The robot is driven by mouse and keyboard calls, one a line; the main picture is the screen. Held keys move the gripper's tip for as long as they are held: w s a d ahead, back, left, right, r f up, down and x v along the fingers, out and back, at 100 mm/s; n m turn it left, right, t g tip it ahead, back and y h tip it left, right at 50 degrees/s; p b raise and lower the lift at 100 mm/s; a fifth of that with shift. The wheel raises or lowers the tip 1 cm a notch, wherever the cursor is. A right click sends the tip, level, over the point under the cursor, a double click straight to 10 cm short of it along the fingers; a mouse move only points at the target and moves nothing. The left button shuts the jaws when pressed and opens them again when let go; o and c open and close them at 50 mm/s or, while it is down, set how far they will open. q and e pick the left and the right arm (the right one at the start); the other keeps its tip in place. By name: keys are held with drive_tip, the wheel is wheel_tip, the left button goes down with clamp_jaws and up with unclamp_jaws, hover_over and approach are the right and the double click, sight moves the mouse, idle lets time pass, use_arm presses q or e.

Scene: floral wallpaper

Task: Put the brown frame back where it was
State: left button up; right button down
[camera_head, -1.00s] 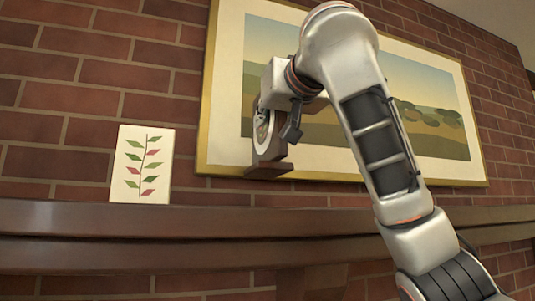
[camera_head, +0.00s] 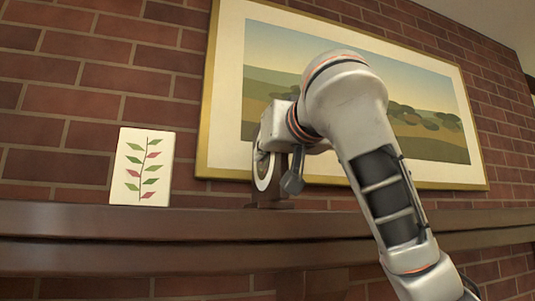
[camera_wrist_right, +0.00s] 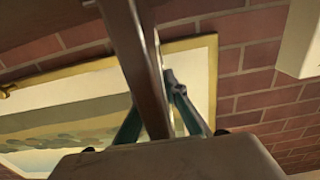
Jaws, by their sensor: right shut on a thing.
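The brown frame (camera_head: 271,199) with a pale oval centre is seen nearly edge-on in the head view, upright in my right gripper (camera_head: 277,163). Its lower end is level with the top of the mantel shelf (camera_head: 90,220); I cannot tell whether it touches. In the right wrist view, the brown frame (camera_wrist_right: 138,60) runs as a dark bar between the two fingers of my right gripper (camera_wrist_right: 157,108), which are shut on it. My right wrist and arm hide part of the frame in the head view. My left gripper is not in view.
A white panel with a leaf sprig (camera_head: 141,167) stands on the shelf at the left. A large gold-framed landscape picture (camera_head: 232,110) is on the brick wall behind my right arm. The shelf between the panel and the brown frame is clear.

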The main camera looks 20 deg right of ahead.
drive_tip(key=c, duration=2.1)
unclamp_jaws()
drive_tip(key=shift+o, duration=0.3)
drive_tip(key=shift+r, duration=0.1)
drive_tip(key=shift+s, duration=0.2)
drive_tip(key=s+b, duration=0.5)
drive_tip(key=s, duration=0.6)
drive_tip(key=shift+s+d, duration=0.15)
drive_tip(key=shift+s, duration=0.2)
